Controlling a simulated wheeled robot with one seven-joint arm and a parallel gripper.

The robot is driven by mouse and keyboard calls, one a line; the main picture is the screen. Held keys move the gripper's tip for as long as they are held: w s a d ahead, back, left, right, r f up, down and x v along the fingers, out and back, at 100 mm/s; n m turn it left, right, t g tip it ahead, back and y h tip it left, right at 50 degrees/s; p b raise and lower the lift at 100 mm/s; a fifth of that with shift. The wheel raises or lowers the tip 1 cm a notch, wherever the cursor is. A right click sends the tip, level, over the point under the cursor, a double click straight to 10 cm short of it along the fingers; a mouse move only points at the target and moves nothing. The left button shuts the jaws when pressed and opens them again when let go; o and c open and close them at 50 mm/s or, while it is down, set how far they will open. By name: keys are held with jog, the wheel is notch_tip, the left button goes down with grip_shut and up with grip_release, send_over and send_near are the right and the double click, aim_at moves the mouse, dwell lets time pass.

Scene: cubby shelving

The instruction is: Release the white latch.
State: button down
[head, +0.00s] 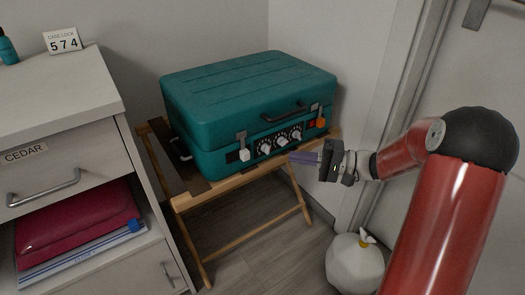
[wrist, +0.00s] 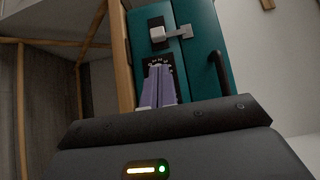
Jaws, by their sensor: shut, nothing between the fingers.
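The teal case (head: 240,95) stands closed on a wooden folding stand. The white latch (head: 244,155) is on the left of its front face, below a metal hasp that reaches up to the lid. In the wrist view the white latch (wrist: 157,35) appears beyond my fingertips, with its metal arm pointing right across the lid seam. My gripper (head: 293,157) is shut and empty, its purple fingers in front of the case, right of the white latch. In the wrist view my gripper (wrist: 161,70) partly hides a dial on the black panel.
An orange latch (head: 320,123) is on the right of the case front, with several dials (head: 282,141) between the latches. A black handle (head: 285,113) is on the lid. A drawer cabinet (head: 60,110) stands left.

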aim_at(247, 158)
jog(key=a, duration=0.3)
jog(key=w+a, duration=0.1)
jog(key=a, duration=0.6)
jog(key=shift+w+p, duration=0.4)
jog(key=shift+s+a+f+b, duration=0.1)
jog(key=shift+s+a+b, duration=0.3)
jog(key=shift+a+b, duration=0.15)
jog(key=shift+s+a+f+b, duration=0.1)
jog(key=shift+s+a+b, duration=0.35)
jog(key=shift+a, duration=0.15)
jog(key=shift+r, duration=0.15)
jog(key=shift+a, duration=0.1)
